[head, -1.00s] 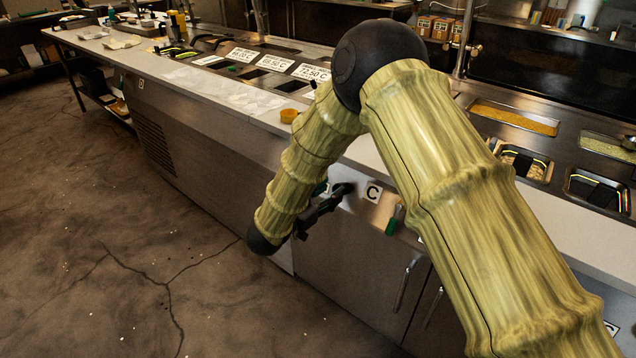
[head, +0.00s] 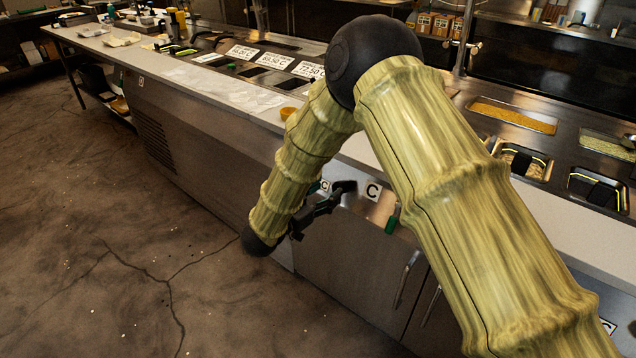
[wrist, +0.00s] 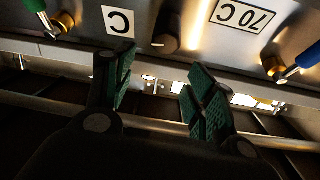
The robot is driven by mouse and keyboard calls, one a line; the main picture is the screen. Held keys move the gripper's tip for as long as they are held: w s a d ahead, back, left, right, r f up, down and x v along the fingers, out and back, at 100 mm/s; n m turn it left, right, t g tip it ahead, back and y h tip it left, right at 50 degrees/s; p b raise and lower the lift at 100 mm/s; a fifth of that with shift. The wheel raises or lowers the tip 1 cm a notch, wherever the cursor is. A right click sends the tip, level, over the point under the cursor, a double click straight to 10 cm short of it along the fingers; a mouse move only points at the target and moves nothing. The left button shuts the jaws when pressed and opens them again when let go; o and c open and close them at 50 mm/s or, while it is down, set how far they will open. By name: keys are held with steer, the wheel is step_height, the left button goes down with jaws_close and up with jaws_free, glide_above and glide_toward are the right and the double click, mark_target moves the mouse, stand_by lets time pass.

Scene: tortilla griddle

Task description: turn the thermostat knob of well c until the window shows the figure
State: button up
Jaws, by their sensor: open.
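A dark round knob (wrist: 167,42) stands on the metal front panel in the wrist view, between a white C label (wrist: 118,22) and a plate reading 70 C (wrist: 243,15); both texts appear upside down. My gripper (wrist: 160,72) is open, its green-padded fingers spread to either side below the knob. I see no contact with the knob. In the head view, my gripper (head: 337,193) is at the counter's front panel, left of the C label (head: 373,191). The knob cannot be told apart from the dark fingers there.
A green-handled valve (wrist: 55,20) and a blue-handled valve (wrist: 285,70) jut from the panel on either side. Cards with temperatures, one reading 68.50 C (head: 275,61), stand along the counter wells. The floor (head: 120,260) in front is clear.

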steer(key=p+v, duration=0.1)
steer(key=v, duration=0.4)
steer(key=shift+s+a, duration=0.1)
steer(key=shift+s, duration=0.05)
stand_by(0.5)
steer(key=s+d+f+n+g+y+p, duration=0.15)
steer(key=d+f+n+y, duration=0.35)
steer(key=d+f, duration=0.75)
steer(key=s+d+f+n+g+y, duration=0.25)
steer(key=s+d+f, duration=0.35)
steer(key=s+f, duration=0.35)
steer(key=s+d+f+g+y, duration=0.1)
steer(key=s+d+f+g, duration=0.1)
steer(key=s, duration=0.8)
steer(key=s+d+f+g+y, duration=0.1)
steer(key=s+d+g, duration=0.4)
steer(key=s, duration=0.6)
steer(key=s+d+f+g+y+p, duration=0.1)
steer(key=s+d+f+g, duration=0.2)
steer(key=s, duration=0.7)
steer(key=d+f, duration=0.1)
steer(key=d, duration=0.1)
steer(key=shift+s+d+n, duration=0.35)
steer(key=shift+s+d, duration=0.05)
stand_by(0.4)
